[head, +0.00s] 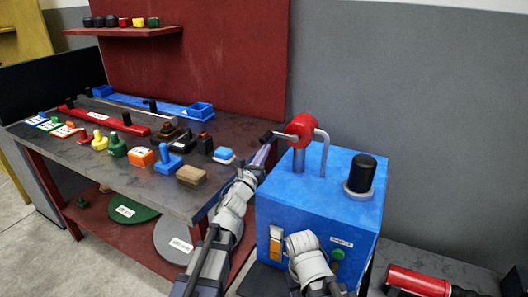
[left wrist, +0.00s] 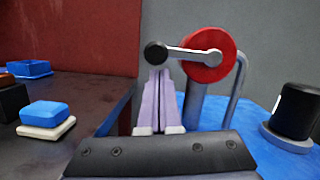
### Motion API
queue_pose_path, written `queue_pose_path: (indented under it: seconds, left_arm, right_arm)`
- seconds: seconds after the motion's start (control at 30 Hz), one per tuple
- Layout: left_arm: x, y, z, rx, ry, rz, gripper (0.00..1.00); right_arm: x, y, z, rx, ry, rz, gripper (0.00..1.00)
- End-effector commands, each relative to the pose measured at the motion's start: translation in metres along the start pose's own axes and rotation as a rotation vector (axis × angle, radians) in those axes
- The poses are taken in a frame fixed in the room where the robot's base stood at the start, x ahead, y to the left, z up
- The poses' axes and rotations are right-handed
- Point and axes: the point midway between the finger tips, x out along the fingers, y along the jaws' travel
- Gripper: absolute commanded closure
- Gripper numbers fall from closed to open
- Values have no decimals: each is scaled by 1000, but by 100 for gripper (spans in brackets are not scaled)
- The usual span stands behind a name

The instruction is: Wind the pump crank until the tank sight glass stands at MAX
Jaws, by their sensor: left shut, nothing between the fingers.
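The blue pump tank (head: 320,190) stands right of the workbench. On its top is a red pump wheel (head: 301,128) with a grey pipe. The crank arm points left from the wheel to a dark knob (head: 267,137); the left wrist view shows the knob as a black disc (left wrist: 155,53). My left gripper (head: 264,150) is shut and empty, its purple fingers just below the knob; I cannot tell whether they touch it. An upright strip like a sight glass (head: 275,245), partly orange, is on the tank's front; its marks are too small to read. My right gripper is not visible.
A black cylinder (head: 362,172) stands on the tank's top right. The workbench (head: 120,170) at left carries several coloured knobs and blocks, with a blue-topped block (head: 224,155) near its right edge. A red cylinder (head: 415,282) lies at lower right.

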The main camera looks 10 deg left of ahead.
Motion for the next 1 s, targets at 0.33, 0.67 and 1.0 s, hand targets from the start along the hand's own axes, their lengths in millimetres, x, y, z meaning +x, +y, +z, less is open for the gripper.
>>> queue_pose_path:
  seconds: [0.33,0.67,1.0]
  left_arm:
    - [2,0,5,49,-1,-13,100]
    - [3,1,10,100,-1,-26,100]
    - [6,2,24,237,-2,-60,100]
  right_arm:
    - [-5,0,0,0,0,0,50]
    - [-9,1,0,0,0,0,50]
    - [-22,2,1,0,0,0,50]
